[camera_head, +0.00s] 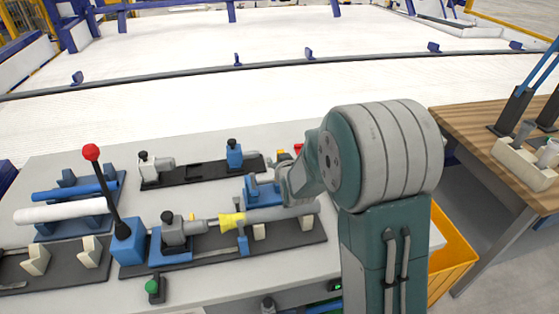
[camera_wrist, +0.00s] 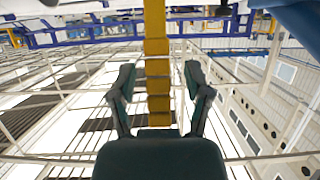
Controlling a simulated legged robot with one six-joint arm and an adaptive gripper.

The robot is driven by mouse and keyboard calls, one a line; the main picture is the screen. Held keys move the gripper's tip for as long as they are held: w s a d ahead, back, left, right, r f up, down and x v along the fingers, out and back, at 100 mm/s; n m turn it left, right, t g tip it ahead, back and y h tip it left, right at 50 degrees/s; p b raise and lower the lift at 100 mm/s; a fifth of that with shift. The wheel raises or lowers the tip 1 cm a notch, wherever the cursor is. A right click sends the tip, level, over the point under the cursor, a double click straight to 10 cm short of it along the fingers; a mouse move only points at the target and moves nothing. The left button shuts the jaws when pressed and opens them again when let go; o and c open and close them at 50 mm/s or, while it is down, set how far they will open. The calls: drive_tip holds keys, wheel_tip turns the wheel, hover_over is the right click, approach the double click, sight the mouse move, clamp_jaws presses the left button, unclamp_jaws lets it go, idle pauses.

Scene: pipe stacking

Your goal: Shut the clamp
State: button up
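A grey pipe (camera_head: 285,213) with a yellow collar (camera_head: 232,221) lies nearly level on a dark fixture plate (camera_head: 215,249). A grey and blue end block (camera_head: 173,238) stands at its left end. A blue bracket (camera_head: 262,191), possibly part of the clamp, is just behind the pipe, beside my arm; I cannot tell whether it is open or shut. A lever with a red ball (camera_head: 91,152) leans up from a blue box (camera_head: 128,246). In the wrist view my gripper (camera_wrist: 158,76) has its two fingers spread with nothing between them. In the head view my arm hides the gripper.
A rear dark plate (camera_head: 198,173) carries a white block (camera_head: 147,166) and a blue block (camera_head: 234,155). A blue pipe (camera_head: 75,191) and a white pipe (camera_head: 60,212) lie at left. A wooden table (camera_head: 478,110) and yellow crate (camera_head: 452,262) are at right.

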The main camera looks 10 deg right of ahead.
drive_tip(key=shift+r, duration=0.1)
drive_tip(key=shift+s+r, duration=0.15)
drive_tip(key=shift+s, duration=0.2)
drive_tip(key=v, duration=1.1)
drive_tip(key=shift+s, duration=0.1)
